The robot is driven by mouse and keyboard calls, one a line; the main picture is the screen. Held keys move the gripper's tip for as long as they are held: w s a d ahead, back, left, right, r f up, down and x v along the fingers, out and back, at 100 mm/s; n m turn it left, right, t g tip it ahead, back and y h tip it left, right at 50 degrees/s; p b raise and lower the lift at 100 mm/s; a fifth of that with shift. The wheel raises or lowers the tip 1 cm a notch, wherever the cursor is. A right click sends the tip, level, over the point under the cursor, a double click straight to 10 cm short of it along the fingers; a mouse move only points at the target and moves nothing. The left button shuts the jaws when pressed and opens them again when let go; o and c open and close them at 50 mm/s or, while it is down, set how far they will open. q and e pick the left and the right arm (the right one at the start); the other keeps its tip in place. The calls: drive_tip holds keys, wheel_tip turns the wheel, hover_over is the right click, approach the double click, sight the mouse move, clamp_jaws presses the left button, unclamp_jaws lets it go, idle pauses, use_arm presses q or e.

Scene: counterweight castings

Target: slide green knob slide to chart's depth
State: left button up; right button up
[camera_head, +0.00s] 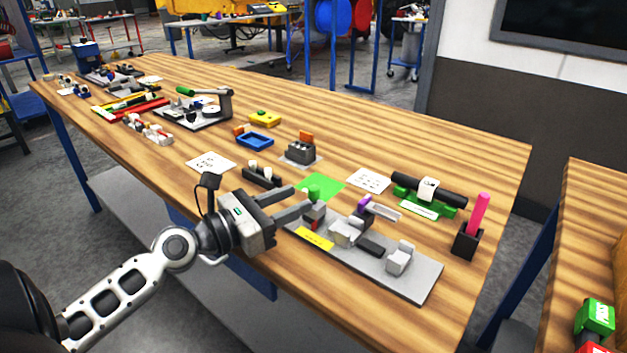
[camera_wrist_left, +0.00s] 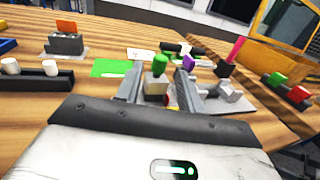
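The green knob (camera_head: 313,192) stands on a small grey block on the grey fixture plate (camera_head: 420,281). It also shows in the left wrist view (camera_wrist_left: 160,64), atop a light block (camera_wrist_left: 156,84). My left gripper (camera_head: 303,198) is open, its two fingers apart and pointing at the knob from the left. In the left wrist view the knob and block appear between the fingers; I cannot tell whether they touch. White printed sheets lie at the left (camera_head: 210,162) and behind the plate (camera_head: 368,180); I cannot tell which is the chart. My right gripper is out of view.
A purple-tipped part (camera_head: 364,202) and grey blocks (camera_head: 400,258) stand on the plate. A green sheet (camera_head: 328,184) lies behind it. A black holder with white pegs (camera_head: 262,177), a pink rod in a block (camera_head: 479,214) and a black roller (camera_head: 455,193) stand nearby.

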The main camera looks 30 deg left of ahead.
sight(309, 194)
use_arm(q)
drive_tip(key=p+x, duration=0.1)
drive_tip(key=x, duration=0.4)
drive_tip(key=shift+w+d, duration=0.1)
drive_tip(key=shift+w, duration=0.15)
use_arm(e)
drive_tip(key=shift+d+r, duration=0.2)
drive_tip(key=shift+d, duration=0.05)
